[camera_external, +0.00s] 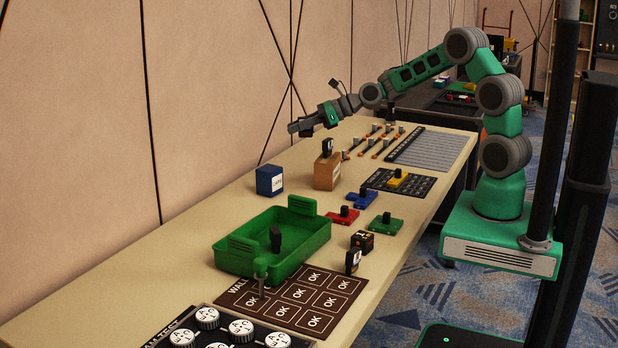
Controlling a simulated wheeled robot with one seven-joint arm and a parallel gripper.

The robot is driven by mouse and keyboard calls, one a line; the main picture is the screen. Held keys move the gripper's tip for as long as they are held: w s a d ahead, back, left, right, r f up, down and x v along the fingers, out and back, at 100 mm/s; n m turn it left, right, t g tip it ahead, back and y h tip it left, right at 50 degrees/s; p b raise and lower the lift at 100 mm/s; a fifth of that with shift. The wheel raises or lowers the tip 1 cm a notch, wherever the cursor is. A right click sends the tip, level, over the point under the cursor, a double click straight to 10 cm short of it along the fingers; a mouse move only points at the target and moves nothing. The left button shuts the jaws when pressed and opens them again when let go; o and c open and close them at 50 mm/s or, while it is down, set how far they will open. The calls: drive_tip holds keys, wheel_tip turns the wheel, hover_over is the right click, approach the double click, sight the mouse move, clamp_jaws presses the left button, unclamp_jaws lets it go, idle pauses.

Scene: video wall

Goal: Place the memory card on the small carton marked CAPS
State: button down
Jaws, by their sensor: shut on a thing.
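My gripper (296,127) is at the end of the outstretched arm, pointing left, in the air above the far part of the bench. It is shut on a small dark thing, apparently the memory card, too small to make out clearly. A small blue carton (264,182) with a white label stands on the bench below and left of my gripper. Its label seems to read CAPS, but the print is tiny.
A green tray (318,238) holding a dark upright piece stands nearer. Red (341,217), blue (361,198) and green (386,225) plates lie right of it. Several orange-and-grey pieces (378,143) lie at the back. The wall runs along the bench's left side.

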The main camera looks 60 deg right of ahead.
drive_tip(key=d+m+h, duration=0.1)
drive_tip(key=d, duration=0.1)
drive_tip(key=p, duration=0.2)
hover_over(261, 168)
drive_tip(key=shift+t+h, duration=0.3)
wheel_tip(261, 168, down, 9)
drive_tip(key=shift+s+d+f, duration=0.1)
drive_tip(key=shift+s+d, duration=0.05)
drive_tip(key=shift+w+f, duration=0.2)
drive_tip(key=shift+f, duration=1.8)
drive_tip(key=c, duration=1.3)
unclamp_jaws()
drive_tip(key=shift+r, duration=0.1)
